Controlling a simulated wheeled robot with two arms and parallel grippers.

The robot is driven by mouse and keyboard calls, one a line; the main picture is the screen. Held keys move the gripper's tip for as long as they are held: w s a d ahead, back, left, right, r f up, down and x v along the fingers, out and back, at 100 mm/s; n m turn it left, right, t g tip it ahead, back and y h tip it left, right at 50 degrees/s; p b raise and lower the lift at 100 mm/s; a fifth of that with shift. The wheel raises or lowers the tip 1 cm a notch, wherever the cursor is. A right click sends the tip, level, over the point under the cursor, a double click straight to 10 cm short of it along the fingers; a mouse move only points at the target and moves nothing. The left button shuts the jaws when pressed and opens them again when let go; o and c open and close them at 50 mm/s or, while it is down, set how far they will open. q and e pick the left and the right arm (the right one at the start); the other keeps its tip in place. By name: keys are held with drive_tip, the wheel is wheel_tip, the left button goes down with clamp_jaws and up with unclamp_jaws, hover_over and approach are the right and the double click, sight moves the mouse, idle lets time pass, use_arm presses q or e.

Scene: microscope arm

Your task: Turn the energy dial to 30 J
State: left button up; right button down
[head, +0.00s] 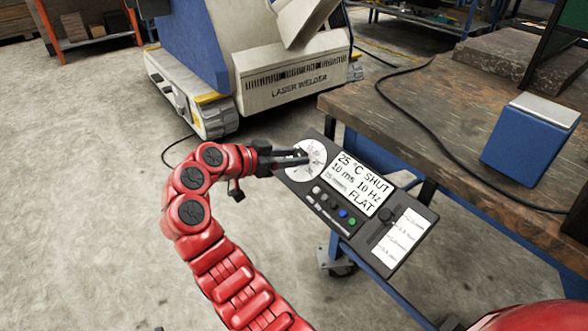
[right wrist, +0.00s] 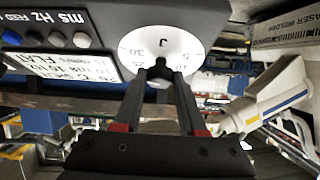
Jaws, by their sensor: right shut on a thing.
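The energy dial (head: 317,151) is a white round disc at the upper left end of the dark control panel (head: 326,214). In the right wrist view the dial (right wrist: 180,42) shows a J, with 30 on its left side and 5 and 10 on its right. My right gripper (head: 303,157) reaches the dial from the left. In the right wrist view its fingertips (right wrist: 160,74) are shut on the dark knob (right wrist: 160,67) at the dial's centre. The fingers hide part of the scale, and I cannot tell where the knob points. My left gripper is not in view.
The panel's display (head: 361,184) reads 25 °C, SHUT, 10 ms, 10 Hz and FLAT. Coloured buttons (head: 343,213) sit below it. A wooden workbench (head: 440,115) with a blue box (head: 528,143) stands behind. The laser welder (head: 290,80) is farther back. Floor at left is clear.

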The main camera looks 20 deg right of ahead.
drive_tip(key=shift+m+g+b, duration=0.5)
drive_tip(key=shift+m+b, duration=0.1)
drive_tip(key=shift+m, duration=0.2)
drive_tip(key=shift+c, duration=2.4)
unclamp_jaws()
drive_tip(key=shift+a, duration=0.1)
drive_tip(key=p+v, duration=0.4)
drive_tip(key=v, duration=1.3)
drive_tip(key=shift+a, duration=0.15)
drive_tip(key=shift+f, duration=0.1)
